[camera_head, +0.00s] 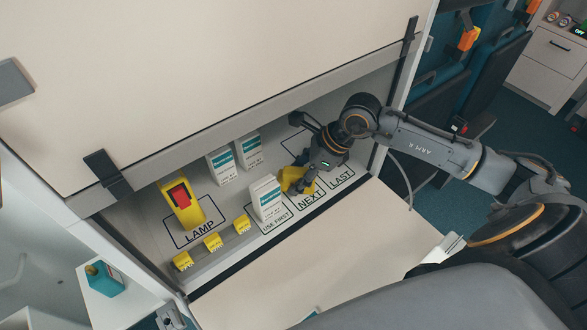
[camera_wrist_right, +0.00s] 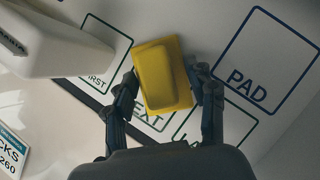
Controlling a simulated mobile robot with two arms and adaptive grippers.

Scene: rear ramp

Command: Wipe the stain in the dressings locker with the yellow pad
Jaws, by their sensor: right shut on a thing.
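The yellow pad (camera_wrist_right: 163,75) is held between the two fingers of my right gripper (camera_wrist_right: 165,95) in the right wrist view. In the head view the pad (camera_head: 294,179) shows inside the open dressings locker (camera_head: 226,202), beside my right gripper (camera_head: 302,184). It is over or close to the outline marked NEXT; I cannot tell whether it touches the locker floor. The empty outline marked PAD (camera_wrist_right: 265,62) lies right of the pad in the wrist view. I cannot make out the stain; the pad and gripper hide part of the floor. My left gripper is not in view.
A white box (camera_head: 265,197) stands close left of the pad at USE FIRST. Two more white boxes (camera_head: 221,166) stand behind. A yellow lamp (camera_head: 183,207) and small yellow items (camera_head: 213,242) are further left. The raised door (camera_head: 200,70) hangs above the locker.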

